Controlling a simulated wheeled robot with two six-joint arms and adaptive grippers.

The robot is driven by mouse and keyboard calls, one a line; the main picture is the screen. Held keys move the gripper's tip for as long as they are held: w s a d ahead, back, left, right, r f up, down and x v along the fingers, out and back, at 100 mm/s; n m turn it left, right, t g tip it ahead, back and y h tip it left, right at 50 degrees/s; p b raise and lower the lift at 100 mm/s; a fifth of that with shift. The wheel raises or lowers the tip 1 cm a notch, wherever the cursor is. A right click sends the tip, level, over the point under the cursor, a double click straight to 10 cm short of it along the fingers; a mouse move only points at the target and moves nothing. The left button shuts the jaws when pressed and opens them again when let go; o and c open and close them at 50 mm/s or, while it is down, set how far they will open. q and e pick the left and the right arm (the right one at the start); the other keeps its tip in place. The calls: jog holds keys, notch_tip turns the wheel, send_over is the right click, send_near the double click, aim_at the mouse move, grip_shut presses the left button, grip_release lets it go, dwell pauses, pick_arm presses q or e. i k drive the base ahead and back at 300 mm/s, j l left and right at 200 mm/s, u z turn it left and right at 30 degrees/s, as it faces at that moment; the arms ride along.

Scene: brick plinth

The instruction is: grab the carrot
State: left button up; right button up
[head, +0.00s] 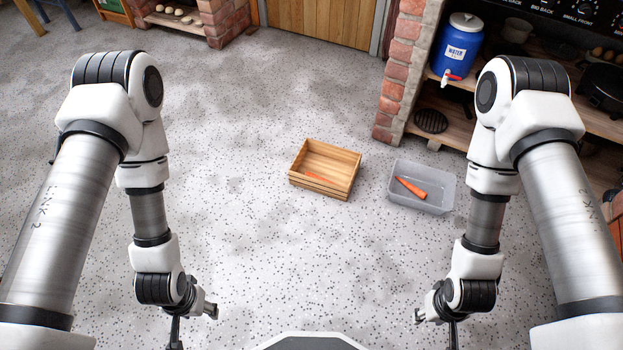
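An orange carrot (411,188) lies in a grey translucent plastic bin (440,207) on the floor, right of centre. A second orange piece, which looks like a carrot (317,177), lies in a wooden crate (333,153) to its left, partly hidden by the crate's front wall. My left gripper (194,324) is at the bottom left, well short of the crate, with its fingers apart and nothing seen between them. My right gripper (435,326) is at the bottom right, nearer to me than the bin, also with fingers apart and apparently empty.
The speckled grey floor (240,120) is clear around both containers. At the right, a brick pillar (402,70) and wooden shelves hold a blue water container (457,48) and dark pans. A low brick shelf (222,22) stands at the back left.

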aim_at(306, 173)
jog(key=i+j+z, duration=0.4)
jog(key=i, duration=0.25)
jog(key=i+j+z, duration=0.4)
jog(key=i, duration=0.2)
